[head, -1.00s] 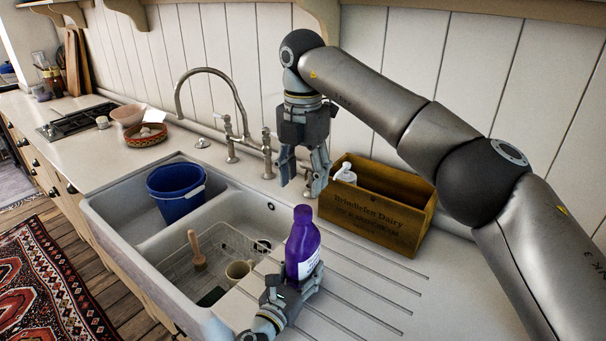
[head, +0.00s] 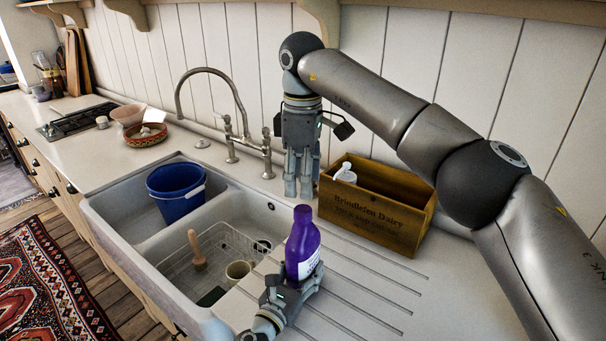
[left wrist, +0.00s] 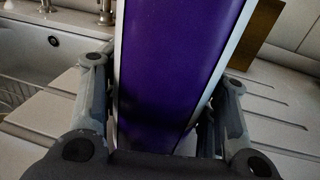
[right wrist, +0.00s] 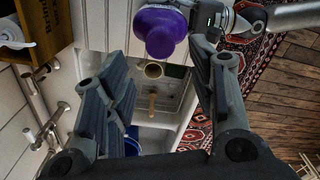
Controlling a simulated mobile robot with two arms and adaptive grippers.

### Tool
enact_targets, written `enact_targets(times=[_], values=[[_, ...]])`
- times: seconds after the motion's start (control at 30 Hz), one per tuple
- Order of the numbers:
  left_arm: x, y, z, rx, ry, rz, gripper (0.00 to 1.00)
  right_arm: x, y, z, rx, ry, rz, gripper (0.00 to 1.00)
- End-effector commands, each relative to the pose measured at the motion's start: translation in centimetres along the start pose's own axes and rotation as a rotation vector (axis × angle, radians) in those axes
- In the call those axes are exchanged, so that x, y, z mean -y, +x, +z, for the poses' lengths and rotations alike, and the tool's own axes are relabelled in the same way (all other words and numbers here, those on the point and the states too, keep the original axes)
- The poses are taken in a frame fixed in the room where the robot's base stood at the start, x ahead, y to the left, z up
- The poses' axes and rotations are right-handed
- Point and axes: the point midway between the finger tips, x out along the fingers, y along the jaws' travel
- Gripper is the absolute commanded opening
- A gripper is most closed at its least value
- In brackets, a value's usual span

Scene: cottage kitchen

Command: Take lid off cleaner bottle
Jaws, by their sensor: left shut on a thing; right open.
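The purple cleaner bottle (head: 302,240) stands upright on the ribbed drainboard, with a purple lid (head: 303,214) on top. My left gripper (head: 296,283) is shut around the bottle's lower body; the left wrist view shows the purple bottle (left wrist: 172,70) between both fingers. My right gripper (head: 302,183) is open and empty, pointing down above and behind the bottle, near the tap. In the right wrist view, the bottle's top (right wrist: 160,32) shows beyond the open fingers (right wrist: 160,95), apart from them.
A wooden crate (head: 375,213) with a white bottle (head: 345,173) stands right of my right gripper. The tap (head: 238,115) is to its left. The drainboard's right side is clear.

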Motion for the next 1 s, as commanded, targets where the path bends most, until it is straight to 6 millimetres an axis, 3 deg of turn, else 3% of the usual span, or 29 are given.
enact_targets(times=[0.5, 0.87, 1.0], values=[[0.0, 0.0, 0.0, 0.001, 0.000, 0.000, 0.00, 0.0, 7.0, 0.0, 0.000, 0.001, -0.002, 0.51], [0.0, 0.0, 0.0, 0.001, 0.000, 0.000, 0.00, 0.0, 7.7, 0.0, 0.000, 0.001, -0.001, 0.51], [0.0, 0.0, 0.0, 0.001, -0.001, 0.000, 0.00, 0.0, 7.7, 0.0, 0.000, 0.001, -0.001, 0.37]])
